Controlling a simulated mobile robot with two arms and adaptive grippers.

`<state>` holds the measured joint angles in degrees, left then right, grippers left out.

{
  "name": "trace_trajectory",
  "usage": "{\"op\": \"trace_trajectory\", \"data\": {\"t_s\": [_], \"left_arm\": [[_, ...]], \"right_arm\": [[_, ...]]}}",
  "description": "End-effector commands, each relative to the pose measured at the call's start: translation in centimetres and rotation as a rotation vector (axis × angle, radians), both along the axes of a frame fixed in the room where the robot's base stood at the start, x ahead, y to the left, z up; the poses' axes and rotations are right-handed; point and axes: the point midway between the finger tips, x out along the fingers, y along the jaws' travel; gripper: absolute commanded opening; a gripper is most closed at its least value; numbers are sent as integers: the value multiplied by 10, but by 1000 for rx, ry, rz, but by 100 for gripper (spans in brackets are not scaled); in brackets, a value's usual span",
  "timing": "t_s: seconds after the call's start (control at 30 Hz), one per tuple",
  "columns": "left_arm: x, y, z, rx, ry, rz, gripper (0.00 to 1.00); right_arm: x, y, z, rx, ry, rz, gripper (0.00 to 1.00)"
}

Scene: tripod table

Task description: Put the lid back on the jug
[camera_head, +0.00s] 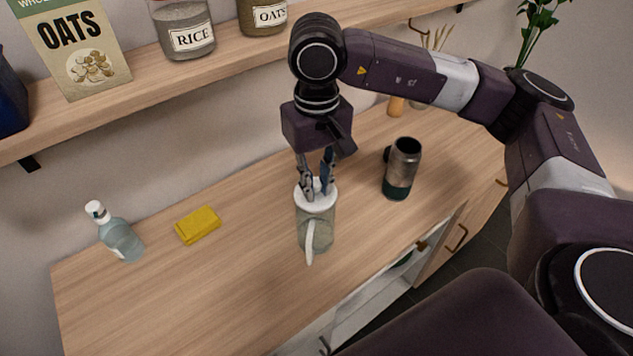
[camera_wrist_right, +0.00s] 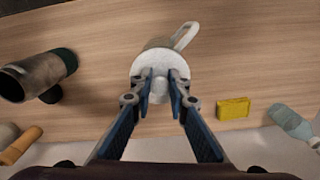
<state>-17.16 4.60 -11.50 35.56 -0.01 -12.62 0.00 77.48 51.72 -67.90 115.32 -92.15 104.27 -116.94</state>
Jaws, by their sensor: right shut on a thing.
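The jug (camera_head: 314,235) is clear with a pale handle and stands upright on the wooden counter. The white round lid (camera_head: 316,196) is at the jug's mouth; whether it is fully seated I cannot tell. In the right wrist view the lid (camera_wrist_right: 160,66) covers the jug's top, and the jug's handle (camera_wrist_right: 185,36) sticks out beyond it. My right gripper (camera_head: 317,187) points down from above and is shut on the lid's knob (camera_wrist_right: 159,86), with a finger on each side in the wrist view (camera_wrist_right: 160,82). My left gripper is not in view.
A metal tumbler (camera_head: 402,168) stands right of the jug. A yellow sponge (camera_head: 198,225) and a clear bottle (camera_head: 118,236) are to the left. A shelf (camera_head: 150,84) with jars and an oats box runs behind. The counter (camera_head: 200,300) in front is clear.

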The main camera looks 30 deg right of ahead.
Motion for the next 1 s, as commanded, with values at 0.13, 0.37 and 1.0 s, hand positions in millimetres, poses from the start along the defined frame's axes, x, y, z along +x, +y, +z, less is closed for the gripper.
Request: {"op": "trace_trajectory", "data": {"t_s": [0.13, 0.37, 1.0], "left_arm": [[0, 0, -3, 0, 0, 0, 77], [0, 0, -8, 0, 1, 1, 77], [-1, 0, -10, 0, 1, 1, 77]], "right_arm": [[0, 0, -2, 0, 0, 0, 0], [0, 0, -3, 0, -1, 0, 0], [0, 0, -3, 0, 0, 0, 0]]}}
